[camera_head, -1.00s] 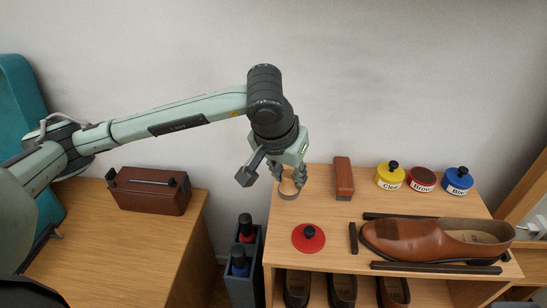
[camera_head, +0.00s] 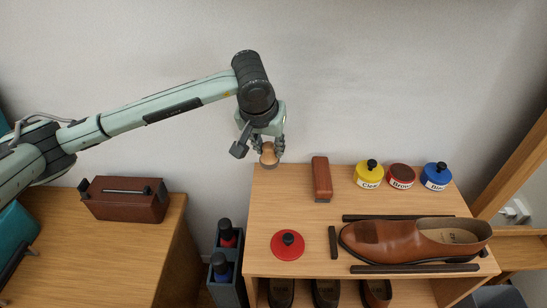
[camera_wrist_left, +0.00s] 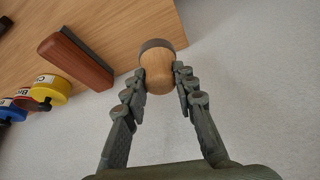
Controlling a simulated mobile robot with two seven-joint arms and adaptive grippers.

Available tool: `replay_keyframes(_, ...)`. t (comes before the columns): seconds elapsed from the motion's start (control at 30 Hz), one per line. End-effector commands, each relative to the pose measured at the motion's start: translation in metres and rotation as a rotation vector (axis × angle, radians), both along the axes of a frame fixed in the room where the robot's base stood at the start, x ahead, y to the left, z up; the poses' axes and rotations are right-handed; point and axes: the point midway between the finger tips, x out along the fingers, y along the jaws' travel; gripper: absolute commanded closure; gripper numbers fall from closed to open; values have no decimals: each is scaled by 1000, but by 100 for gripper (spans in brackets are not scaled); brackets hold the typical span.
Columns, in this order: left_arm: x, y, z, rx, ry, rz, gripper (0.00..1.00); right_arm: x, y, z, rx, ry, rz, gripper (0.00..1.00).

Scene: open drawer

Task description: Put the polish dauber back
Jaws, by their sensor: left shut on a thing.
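The polish dauber (camera_head: 267,158) is a rounded wooden knob with a dark band at its lower end. My left gripper (camera_head: 269,146) is shut on the wooden part, at the back left corner of the wooden shelf top. In the left wrist view, the dauber (camera_wrist_left: 158,72) sits between both fingers, its dark end pointing away from the palm. Whether it touches the top cannot be told. My right gripper is not in view.
On the shelf top (camera_head: 350,205) are a brown brush (camera_head: 321,178), yellow (camera_head: 368,174), brown (camera_head: 400,176) and blue (camera_head: 436,176) polish tins, a red lid (camera_head: 288,245) and a brown shoe (camera_head: 400,241). A brown box (camera_head: 125,200) and a dark bottle rack (camera_head: 227,284) stand left.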

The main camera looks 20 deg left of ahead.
Motion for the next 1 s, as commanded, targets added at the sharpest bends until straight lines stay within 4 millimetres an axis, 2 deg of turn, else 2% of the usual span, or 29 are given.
replay_keyframes(0.1, 8, -7, -7, 0, 1, -1, 100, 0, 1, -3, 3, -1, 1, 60)
replay_keyframes(0.27, 9, -9, -17, 2, 3, 1, 100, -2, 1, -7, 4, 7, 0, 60)
replay_keyframes(0.5, 9, -8, -48, 2, 2, 1, 100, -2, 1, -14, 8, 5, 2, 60)
replay_keyframes(0.8, 10, -8, -50, 2, 0, 1, 100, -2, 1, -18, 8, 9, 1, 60)
replay_keyframes(0.97, 10, -8, -52, 1, 0, 0, 100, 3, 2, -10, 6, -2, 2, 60)
replay_keyframes(1.0, 10, -8, -51, 1, 0, 0, 71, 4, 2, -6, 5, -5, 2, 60)
